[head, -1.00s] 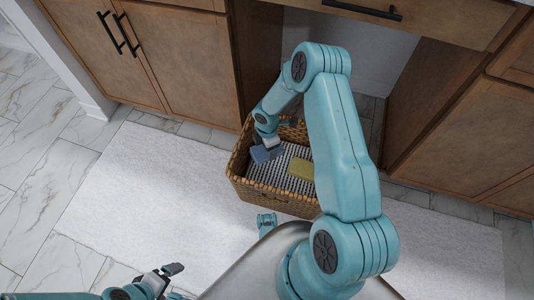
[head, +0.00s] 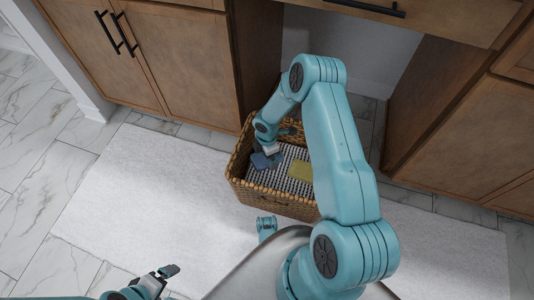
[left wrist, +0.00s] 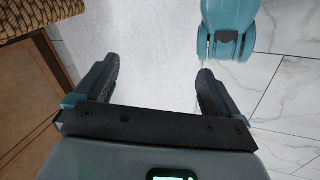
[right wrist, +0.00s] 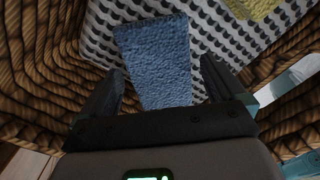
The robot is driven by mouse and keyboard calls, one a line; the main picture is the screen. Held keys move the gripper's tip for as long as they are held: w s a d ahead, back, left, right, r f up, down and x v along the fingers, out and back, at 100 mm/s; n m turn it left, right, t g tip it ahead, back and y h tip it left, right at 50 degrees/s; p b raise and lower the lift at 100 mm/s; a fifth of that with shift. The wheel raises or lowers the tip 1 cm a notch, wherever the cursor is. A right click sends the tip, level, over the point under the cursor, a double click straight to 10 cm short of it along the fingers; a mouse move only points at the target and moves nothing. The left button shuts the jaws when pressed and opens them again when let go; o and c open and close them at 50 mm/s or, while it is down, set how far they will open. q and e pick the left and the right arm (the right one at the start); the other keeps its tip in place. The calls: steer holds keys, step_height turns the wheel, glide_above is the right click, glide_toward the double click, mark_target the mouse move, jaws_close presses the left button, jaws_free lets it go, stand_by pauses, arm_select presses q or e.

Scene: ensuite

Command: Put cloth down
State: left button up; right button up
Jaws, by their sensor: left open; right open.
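A blue cloth (head: 260,161) lies in the wicker basket (head: 272,199), on a black-and-white patterned lining or fabric. In the right wrist view the blue cloth (right wrist: 155,62) lies between and beyond the spread fingers of my right gripper (right wrist: 162,82); whether they touch it I cannot tell. My right gripper (head: 268,151) reaches down inside the basket, at its left part, and is open. My left gripper (head: 168,277) is open and empty over the white mat at the lower left; its spread fingers show in the left wrist view (left wrist: 153,80).
A yellow cloth or sponge (head: 300,170) lies in the basket, right of the blue cloth. The basket stands on a white mat (head: 140,195) before wooden cabinets (head: 180,55). The mat left of the basket is clear. A drawer with a black handle (head: 365,8) overhangs behind.

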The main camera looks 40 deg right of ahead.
steer(key=shift+r, duration=0.4)
step_height(320, 180, up, 11)
steer(key=p, duration=0.5)
steer(key=s+a+m+y, duration=0.2)
steer(key=s+a+m, duration=0.15)
steer(key=a, duration=0.55)
steer(key=s+a+m+y, duration=0.2)
steer(key=a+m, duration=0.2)
steer(key=a, duration=0.5)
arm_select(q)
steer(key=shift+g, duration=0.3)
steer(key=r, duration=0.1)
steer(key=s+r, duration=0.1)
steer(key=r, duration=0.1)
steer(key=s+d+r, duration=0.1)
steer(key=r, duration=0.1)
arm_select(e)
steer(key=s+a+m, duration=0.6)
steer(key=s+m, duration=0.3)
steer(key=shift+a+r+t, duration=0.35)
steer(key=shift+t, duration=0.05)
